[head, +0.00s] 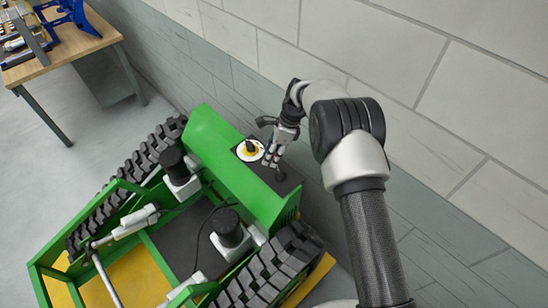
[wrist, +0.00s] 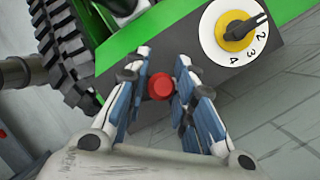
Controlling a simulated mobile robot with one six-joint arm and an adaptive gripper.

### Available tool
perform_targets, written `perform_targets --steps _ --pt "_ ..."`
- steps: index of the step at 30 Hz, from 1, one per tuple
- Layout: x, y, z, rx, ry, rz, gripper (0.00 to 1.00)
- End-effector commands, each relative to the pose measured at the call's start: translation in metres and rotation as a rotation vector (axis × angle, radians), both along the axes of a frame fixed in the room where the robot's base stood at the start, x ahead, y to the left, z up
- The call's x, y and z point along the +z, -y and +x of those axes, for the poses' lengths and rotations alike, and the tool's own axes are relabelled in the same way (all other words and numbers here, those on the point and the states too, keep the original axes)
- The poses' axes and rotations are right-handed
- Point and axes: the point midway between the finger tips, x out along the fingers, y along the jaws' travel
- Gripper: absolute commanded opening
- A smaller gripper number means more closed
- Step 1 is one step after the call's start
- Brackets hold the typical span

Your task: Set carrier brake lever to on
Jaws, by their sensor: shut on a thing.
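The green tracked carrier (head: 215,150) stands beside the wall, with a dark control panel (wrist: 185,62) on top. A red round knob (wrist: 160,86), which looks like the top of the brake lever, sits between my fingers in the wrist view. My gripper (head: 273,157) is over the panel's right part, and its fingers (wrist: 161,76) are shut on the knob from both sides. The lever's shaft and any on or off marks are hidden or too small to read.
A numbered dial (wrist: 235,32) with a yellow and black knob is close beside the lever; it also shows in the head view (head: 250,150). The grey wall (head: 400,90) rises close behind the panel. A wooden table (head: 70,45) with blue items stands at the upper left.

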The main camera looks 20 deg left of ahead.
Motion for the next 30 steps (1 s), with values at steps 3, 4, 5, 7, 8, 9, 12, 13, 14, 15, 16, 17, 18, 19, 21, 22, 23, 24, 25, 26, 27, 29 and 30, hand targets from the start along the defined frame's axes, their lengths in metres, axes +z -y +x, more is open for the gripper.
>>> perform_targets --steps 3,4,5,7,8,9,12,13,14,15,16,17,18,19,21,22,23,24,25,26,27,29,30 --pt "0.0015 -0.0042 0.0045 -0.003 0.014 0.008 0.00" --pt "0.0017 -0.0043 0.0047 -0.003 0.014 0.008 0.00" --pt "0.0019 -0.0045 0.0048 -0.003 0.014 0.009 0.00" --pt "0.0024 -0.0047 0.0050 -0.003 0.015 0.010 0.00" --pt "0.0026 -0.0048 0.0051 -0.003 0.015 0.010 0.00" --pt "0.0028 -0.0048 0.0051 -0.003 0.015 0.010 0.00" --pt "0.0032 -0.0050 0.0053 -0.004 0.016 0.011 0.00" --pt "0.0034 -0.0051 0.0053 -0.003 0.016 0.011 0.00" --pt "0.0035 -0.0052 0.0054 -0.003 0.016 0.011 0.00" --pt "0.0037 -0.0052 0.0055 -0.003 0.016 0.011 0.00" --pt "0.0038 -0.0052 0.0057 -0.003 0.017 0.011 0.25" --pt "0.0038 -0.0051 0.0057 -0.003 0.017 0.011 0.27" --pt "0.0038 -0.0049 0.0056 -0.003 0.016 0.011 0.30" --pt "0.0037 -0.0048 0.0054 -0.003 0.015 0.010 0.32" --pt "0.0032 -0.0043 0.0049 -0.003 0.013 0.009 0.36" --pt "0.0030 -0.0041 0.0046 -0.002 0.013 0.008 0.38" --pt "0.0028 -0.0039 0.0043 -0.002 0.013 0.008 0.40" --pt "0.0026 -0.0036 0.0040 -0.002 0.011 0.008 0.42" --pt "0.0023 -0.0034 0.0038 -0.003 0.011 0.006 0.42" --pt "0.0021 -0.0032 0.0036 -0.002 0.010 0.006 0.42" --pt "0.0019 -0.0031 0.0035 -0.002 0.009 0.006 0.42" --pt "0.0017 -0.0029 0.0032 -0.001 0.008 0.005 0.42" --pt "0.0015 -0.0027 0.0030 -0.001 0.007 0.005 0.42"
